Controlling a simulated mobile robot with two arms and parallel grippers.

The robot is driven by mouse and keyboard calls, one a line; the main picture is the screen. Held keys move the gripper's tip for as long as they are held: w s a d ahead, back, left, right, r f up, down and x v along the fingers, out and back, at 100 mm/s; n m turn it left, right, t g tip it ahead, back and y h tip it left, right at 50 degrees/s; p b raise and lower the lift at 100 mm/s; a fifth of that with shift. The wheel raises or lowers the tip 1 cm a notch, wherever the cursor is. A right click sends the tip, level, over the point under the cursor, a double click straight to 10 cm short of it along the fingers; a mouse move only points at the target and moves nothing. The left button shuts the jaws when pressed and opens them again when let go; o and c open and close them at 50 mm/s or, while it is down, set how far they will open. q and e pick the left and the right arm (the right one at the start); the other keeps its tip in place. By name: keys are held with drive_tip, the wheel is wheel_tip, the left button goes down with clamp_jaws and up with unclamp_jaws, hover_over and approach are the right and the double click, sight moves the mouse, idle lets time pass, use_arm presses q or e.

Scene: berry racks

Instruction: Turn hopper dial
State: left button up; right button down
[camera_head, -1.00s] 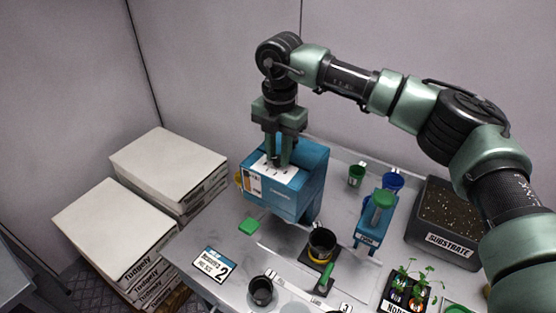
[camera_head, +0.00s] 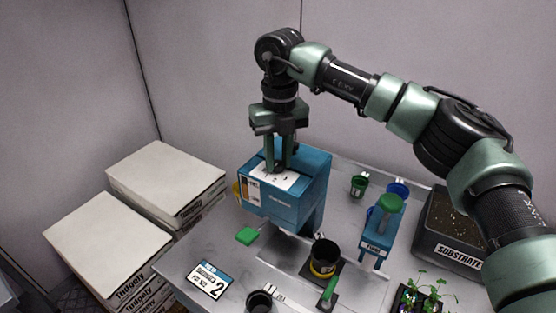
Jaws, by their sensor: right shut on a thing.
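The blue hopper (camera_head: 300,208) stands on the metal table, with a white label plate (camera_head: 262,180) on its sloped top. My right gripper (camera_head: 279,168) points down onto that plate and is shut on the hopper dial, which is mostly hidden between and below the fingers. The dial's setting cannot be read. My left gripper is not in view.
A black pot (camera_head: 324,256) stands below the hopper, and another black cup (camera_head: 260,301) is in front. A blue pump (camera_head: 380,228) with a green top, a green cup (camera_head: 358,186) and a substrate bin (camera_head: 447,240) stand right. Stacked white boxes (camera_head: 165,178) are left.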

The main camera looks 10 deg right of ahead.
sight(278, 162)
drive_tip(key=shift+n, duration=1.1)
drive_tip(key=c, duration=1.2)
unclamp_jaws()
wheel_tip(278, 162, up, 6)
drive_tip(key=shift+w+r+b, duration=0.1)
drive_tip(key=shift+r+b, duration=0.15)
drive_tip(key=shift+b, duration=0.8)
drive_tip(key=shift+r, duration=0.6)
